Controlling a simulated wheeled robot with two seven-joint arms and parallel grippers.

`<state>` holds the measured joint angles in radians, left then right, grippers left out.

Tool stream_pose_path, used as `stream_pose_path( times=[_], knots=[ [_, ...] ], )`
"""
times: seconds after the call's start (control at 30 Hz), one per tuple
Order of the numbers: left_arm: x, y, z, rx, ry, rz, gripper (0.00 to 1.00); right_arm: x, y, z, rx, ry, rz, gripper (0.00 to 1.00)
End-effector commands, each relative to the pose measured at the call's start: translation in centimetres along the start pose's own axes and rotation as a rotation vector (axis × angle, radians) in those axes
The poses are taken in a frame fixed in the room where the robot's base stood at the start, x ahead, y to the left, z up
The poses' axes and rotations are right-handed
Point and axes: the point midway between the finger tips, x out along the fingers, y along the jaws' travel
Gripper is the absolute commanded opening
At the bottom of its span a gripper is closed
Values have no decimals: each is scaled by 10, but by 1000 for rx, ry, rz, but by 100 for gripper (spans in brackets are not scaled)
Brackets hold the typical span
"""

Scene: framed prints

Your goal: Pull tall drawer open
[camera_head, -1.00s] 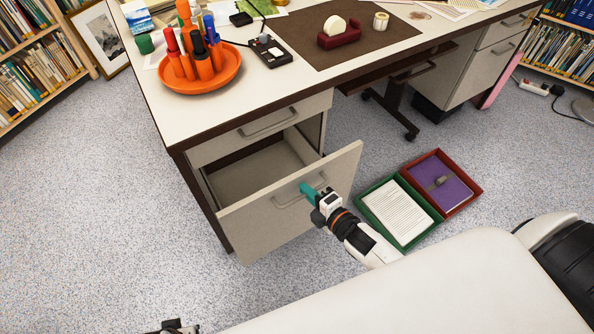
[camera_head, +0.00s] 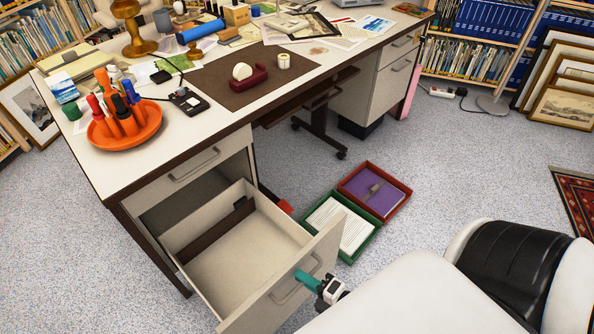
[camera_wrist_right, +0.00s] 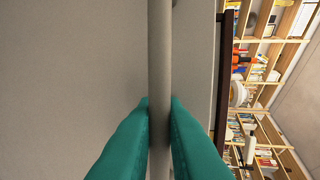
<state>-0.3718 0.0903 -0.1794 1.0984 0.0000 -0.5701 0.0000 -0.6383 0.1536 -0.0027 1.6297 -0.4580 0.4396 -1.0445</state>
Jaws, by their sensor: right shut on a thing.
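The tall drawer (camera_head: 252,262) is pulled far out of the left pedestal of the desk. Its empty inside shows, and its front panel stands at the near right end. My right gripper (camera_head: 301,279) is at the drawer's bar handle (camera_head: 285,294). In the right wrist view, its two teal fingers (camera_wrist_right: 160,112) are shut on the handle bar (camera_wrist_right: 159,60), one on each side of it. The shallower drawer (camera_head: 190,172) above it is closed. My left gripper is not in view.
A green tray (camera_head: 362,247) with papers and a red tray (camera_head: 399,211) with a purple book lie on the floor to the right of the drawer. The desk top (camera_head: 85,150) carries an orange pen dish (camera_head: 140,137).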

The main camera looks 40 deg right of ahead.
Motion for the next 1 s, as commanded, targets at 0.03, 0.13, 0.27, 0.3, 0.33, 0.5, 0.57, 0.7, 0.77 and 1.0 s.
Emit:
stream_pose_path(
  times=[0.03,0.13,0.27,0.3,0.33,0.5,0.57,0.7,0.77,1.0],
  knots=[
    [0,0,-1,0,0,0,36,-2,1,0,0,2,2,0],
    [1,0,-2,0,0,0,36,-4,1,0,-1,1,0,0],
    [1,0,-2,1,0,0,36,-4,1,0,-1,1,0,0],
    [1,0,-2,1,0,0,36,-4,1,0,-1,1,0,0],
    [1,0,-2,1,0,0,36,-4,1,0,-1,1,0,0],
    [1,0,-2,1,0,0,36,-4,1,0,-1,1,0,16],
    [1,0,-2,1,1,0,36,-4,1,0,-1,1,0,16],
    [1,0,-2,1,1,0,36,-4,1,0,0,0,0,16],
    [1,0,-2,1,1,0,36,-5,1,0,0,0,0,16],
    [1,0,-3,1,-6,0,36,-37,2,0,1,2,4,16]
  ],
)
